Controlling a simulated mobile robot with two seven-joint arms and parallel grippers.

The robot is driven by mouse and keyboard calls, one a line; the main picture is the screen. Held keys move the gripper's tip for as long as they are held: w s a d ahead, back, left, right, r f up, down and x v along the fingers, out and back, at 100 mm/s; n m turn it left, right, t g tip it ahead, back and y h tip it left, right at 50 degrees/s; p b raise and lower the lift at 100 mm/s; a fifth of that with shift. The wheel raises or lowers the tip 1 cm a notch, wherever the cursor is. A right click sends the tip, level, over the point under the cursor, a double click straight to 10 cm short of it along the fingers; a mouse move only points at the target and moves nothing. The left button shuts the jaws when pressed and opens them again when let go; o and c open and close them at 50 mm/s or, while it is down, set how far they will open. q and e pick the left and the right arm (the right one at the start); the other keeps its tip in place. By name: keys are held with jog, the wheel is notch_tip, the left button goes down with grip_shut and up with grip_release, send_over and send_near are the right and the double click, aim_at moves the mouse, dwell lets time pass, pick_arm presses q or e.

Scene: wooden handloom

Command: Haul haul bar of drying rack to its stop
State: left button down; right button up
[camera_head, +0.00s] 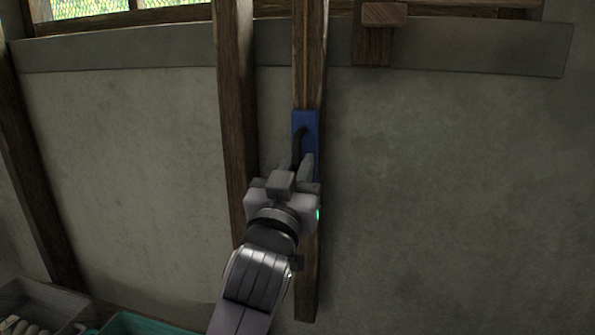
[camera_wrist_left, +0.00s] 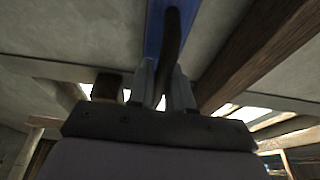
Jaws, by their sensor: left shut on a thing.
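The haul bar (camera_head: 299,141) is a dark curved handle in front of a blue plate (camera_head: 309,120) on a vertical wooden rail (camera_head: 309,60). My left gripper (camera_head: 302,166) reaches up from below and is shut on the bar's lower part. In the left wrist view the dark bar (camera_wrist_left: 172,42) runs down between the two grey fingers (camera_wrist_left: 165,85), with the blue plate (camera_wrist_left: 154,25) behind it. My gripper hides the bar's lower end and part of the rail. My right gripper is not in view. The drying rack itself cannot be made out.
A wooden post (camera_head: 235,90) stands close left of the rail. A wooden block (camera_head: 384,14) sticks out at upper right. A grey tray with pale items (camera_head: 38,300) and a teal container (camera_head: 140,325) sit at lower left. The wall right of the rail is clear.

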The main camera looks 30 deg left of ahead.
pick_arm(q)
grip_release()
jog(key=shift+f, duration=0.25)
